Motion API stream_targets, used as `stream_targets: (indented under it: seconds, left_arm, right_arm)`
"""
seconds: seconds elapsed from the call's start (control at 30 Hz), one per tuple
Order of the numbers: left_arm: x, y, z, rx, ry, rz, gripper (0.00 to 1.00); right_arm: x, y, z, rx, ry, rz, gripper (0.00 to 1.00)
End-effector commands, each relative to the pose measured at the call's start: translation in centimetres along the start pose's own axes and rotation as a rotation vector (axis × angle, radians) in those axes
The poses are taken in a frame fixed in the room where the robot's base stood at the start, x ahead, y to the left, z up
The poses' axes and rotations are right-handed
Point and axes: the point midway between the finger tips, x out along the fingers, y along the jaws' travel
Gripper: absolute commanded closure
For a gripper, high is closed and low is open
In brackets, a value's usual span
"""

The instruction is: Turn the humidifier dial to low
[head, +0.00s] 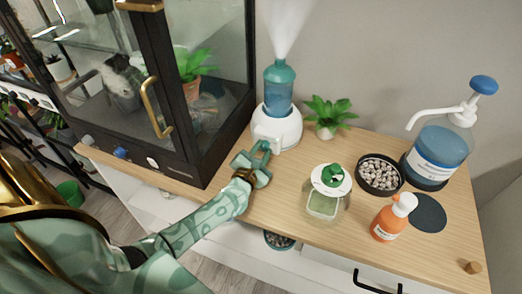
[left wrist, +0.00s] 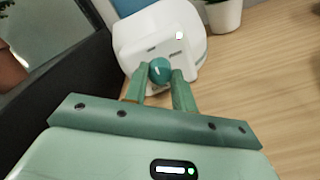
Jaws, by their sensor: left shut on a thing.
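The humidifier (head: 282,128) has a white base and a teal tank, and mist rises from its top. It stands on the wooden counter beside the glass cabinet. In the left wrist view the white base (left wrist: 185,25) fills the top middle, with a round teal dial (left wrist: 160,70) on its front. My left gripper (head: 262,150) reaches the front of the base. In the left wrist view its two fingers (left wrist: 160,82) are closed around the dial, one on each side. The dial's setting marks are not readable. My right gripper is not in view.
The dark-framed glass cabinet (head: 180,150) stands close on the left. A small potted plant (head: 327,115) is right of the humidifier. A green-topped jar (head: 328,190), a pebble dish (head: 379,174), an orange bottle (head: 391,220) and a blue pump jug (head: 440,150) stand further right.

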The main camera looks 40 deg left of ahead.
Motion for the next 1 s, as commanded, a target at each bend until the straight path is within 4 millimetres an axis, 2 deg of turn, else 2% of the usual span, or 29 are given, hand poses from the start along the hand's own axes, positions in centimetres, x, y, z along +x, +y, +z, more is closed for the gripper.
stream_targets:
  seconds: [0.33, 0.37, 0.43, 0.77, 0.87, 1.0]
  left_arm:
    - [0.0, -0.1, 0.0, 0.003, -0.001, -0.001, 0.97]
    - [0.0, -0.1, 0.0, 0.003, -0.001, -0.001, 0.71]
    - [0.0, -0.1, 0.0, 0.003, -0.001, -0.001, 0.52]
    - [-0.3, 0.0, 0.0, 0.003, 0.000, -0.001, 0.52]
    - [-1.4, 0.0, 0.1, 0.003, 0.000, -0.002, 0.52]
    - [-4.5, 0.0, 0.1, 0.003, 0.000, -0.003, 0.52]
  right_arm:
    - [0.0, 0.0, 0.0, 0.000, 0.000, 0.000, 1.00]
    - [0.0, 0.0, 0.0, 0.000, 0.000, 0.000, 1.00]
    - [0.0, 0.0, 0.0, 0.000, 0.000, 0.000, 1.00]
    - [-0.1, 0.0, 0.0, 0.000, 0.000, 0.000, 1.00]
    - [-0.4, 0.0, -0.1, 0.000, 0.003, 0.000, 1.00]
    - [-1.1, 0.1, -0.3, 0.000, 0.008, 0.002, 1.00]
